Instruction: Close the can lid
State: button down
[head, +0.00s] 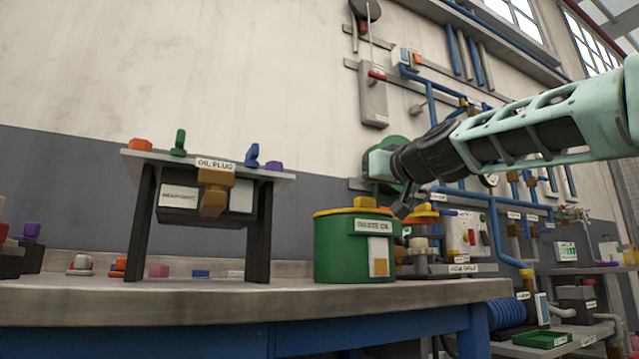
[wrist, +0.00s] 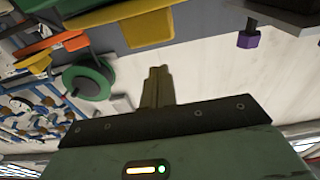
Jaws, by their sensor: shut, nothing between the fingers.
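The green can (head: 335,250) stands upright near the right end of the workbench, with a label on its front. Its yellow lid (head: 335,212) lies across the top with a yellow knob (head: 365,202); I cannot tell whether it is fully closed. My gripper (head: 402,208) is beside the can's upper right edge, its fingertips small and dark in the head view. In the wrist view my gripper (wrist: 157,85) has its two fingers together with nothing between them. A yellow part (wrist: 150,27), probably of the can's top, shows past the fingertips.
A raised stand (head: 258,225) with several coloured knobs is left of the can. A orange-topped object (head: 422,213) is close behind the can on the right. The workbench front edge (head: 200,300) is clear. Pipes and panels fill the right wall.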

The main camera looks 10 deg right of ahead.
aim_at(369, 198)
jog(key=shift+s+d+f+b, duration=0.1)
jog(key=shift+s+f+b, duration=0.15)
jog(key=shift+f+b, duration=0.95)
jog(key=shift+s+d+f+b, duration=0.1)
jog(key=shift+s+f+b, duration=0.3)
jog(key=shift+b, duration=1.25)
jog(key=shift+w+f, duration=0.1)
jog(key=shift+f, duration=0.15)
jog(key=shift+w+f+b, duration=0.1)
jog(key=shift+f+b, duration=0.25)
jog(key=shift+f, duration=0.05)
jog(key=r+p, duration=0.4)
jog(key=r, duration=0.1)
jog(key=shift+s+r+p, duration=0.15)
jog(key=shift+s+p, duration=0.1)
jog(key=shift+p, duration=0.15)
jog(key=s+d+f+b, duration=0.3)
jog(key=s+b, duration=0.1)
jog(key=s, duration=0.5)
jog(key=shift+f+b, duration=0.25)
jog(key=shift+b, duration=0.15)
